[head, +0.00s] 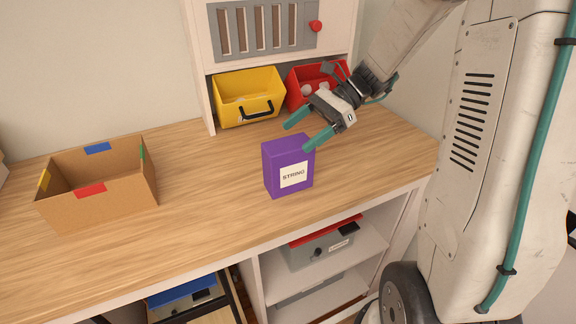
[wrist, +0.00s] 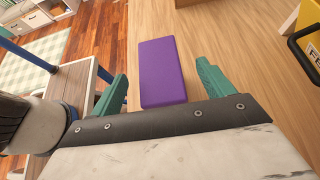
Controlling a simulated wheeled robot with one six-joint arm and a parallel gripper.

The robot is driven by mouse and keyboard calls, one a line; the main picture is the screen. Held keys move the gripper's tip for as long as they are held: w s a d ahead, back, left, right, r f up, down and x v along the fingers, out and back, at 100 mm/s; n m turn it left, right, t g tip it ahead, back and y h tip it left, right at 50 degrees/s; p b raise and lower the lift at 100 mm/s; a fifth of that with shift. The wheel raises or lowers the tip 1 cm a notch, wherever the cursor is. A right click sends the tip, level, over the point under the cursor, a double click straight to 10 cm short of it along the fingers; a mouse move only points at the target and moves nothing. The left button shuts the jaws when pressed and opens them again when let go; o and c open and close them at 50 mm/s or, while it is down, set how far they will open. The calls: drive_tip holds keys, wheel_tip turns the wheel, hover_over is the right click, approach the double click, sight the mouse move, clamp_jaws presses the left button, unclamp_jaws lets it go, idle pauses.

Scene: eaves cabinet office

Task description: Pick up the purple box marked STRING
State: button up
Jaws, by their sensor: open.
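The purple box (head: 288,166) stands upright on the wooden worktop, with a white label reading STRING on its front face. In the wrist view the purple box (wrist: 162,73) shows from above, between the two teal fingers and ahead of them. My gripper (head: 303,131) is open and empty, just above and behind the box in the head view. One fingertip overlaps the box's top right corner in the picture; I cannot tell whether it touches. The gripper also shows in the wrist view (wrist: 160,82), fingers wide apart on either side of the box.
An open cardboard box (head: 102,200) with coloured tabs stands at the left of the worktop (head: 205,195). A yellow bin (head: 247,98) and a red bin (head: 300,92) sit in the cabinet behind. Shelves with a grey case (head: 320,247) lie below. The worktop around the purple box is clear.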

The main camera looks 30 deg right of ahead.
sight(290, 143)
drive_tip(key=x, duration=0.4)
drive_tip(key=shift+s+a+f, duration=0.1)
drive_tip(key=shift+a+f, duration=0.1)
drive_tip(key=shift+f, duration=0.25)
drive_tip(key=c, duration=1.5)
drive_tip(key=shift+c, duration=0.2)
drive_tip(key=shift+r, duration=0.2)
